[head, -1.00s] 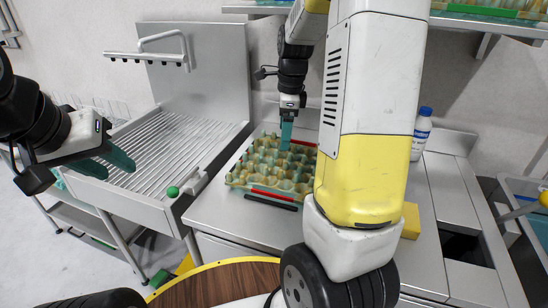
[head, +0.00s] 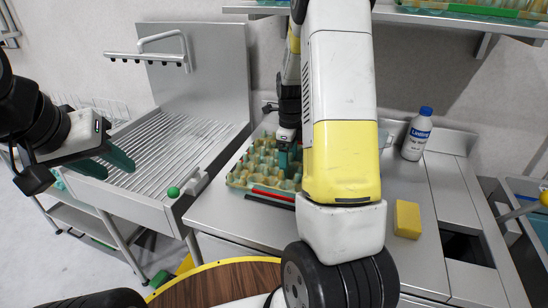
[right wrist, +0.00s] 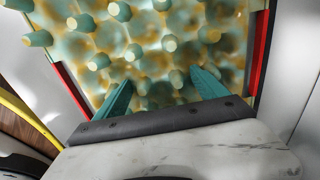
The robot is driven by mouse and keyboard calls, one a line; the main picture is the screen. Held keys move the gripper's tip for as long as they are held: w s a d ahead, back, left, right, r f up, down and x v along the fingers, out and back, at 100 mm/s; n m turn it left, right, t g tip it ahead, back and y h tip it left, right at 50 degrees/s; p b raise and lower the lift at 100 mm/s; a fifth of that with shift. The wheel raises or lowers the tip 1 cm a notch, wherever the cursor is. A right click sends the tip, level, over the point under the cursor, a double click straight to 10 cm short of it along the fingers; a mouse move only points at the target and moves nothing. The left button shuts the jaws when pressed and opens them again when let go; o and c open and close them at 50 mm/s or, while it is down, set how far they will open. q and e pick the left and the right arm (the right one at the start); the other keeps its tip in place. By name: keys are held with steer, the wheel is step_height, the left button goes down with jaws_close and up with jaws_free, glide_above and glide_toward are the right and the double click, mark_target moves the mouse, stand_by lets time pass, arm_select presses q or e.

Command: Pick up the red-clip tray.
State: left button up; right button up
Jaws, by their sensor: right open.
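The red-clip tray is a teal and tan egg tray (head: 240,178) with a red clip (head: 272,194) along its near edge, on the metal counter. In the right wrist view the tray (right wrist: 150,62) fills the upper picture, with red clips at its left (right wrist: 72,88) and right (right wrist: 257,52) sides. My right gripper (head: 286,168) is over the tray; its teal fingers (right wrist: 163,90) are apart, with nothing seen held between them. Whether they touch the tray I cannot tell. My right arm hides the tray's right part. My left gripper (head: 115,165) is at far left, fingers apart and empty.
A yellow sponge (head: 407,219) and a white bottle with a blue cap (head: 416,137) stand on the counter to the right. A ribbed metal drainboard (head: 165,150) is left of the tray. A shelf (head: 450,17) with more trays hangs above. A round wooden table (head: 225,285) is in front.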

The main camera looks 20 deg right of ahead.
jaws_close()
stand_by(0.3)
steer(key=shift+r, duration=0.1)
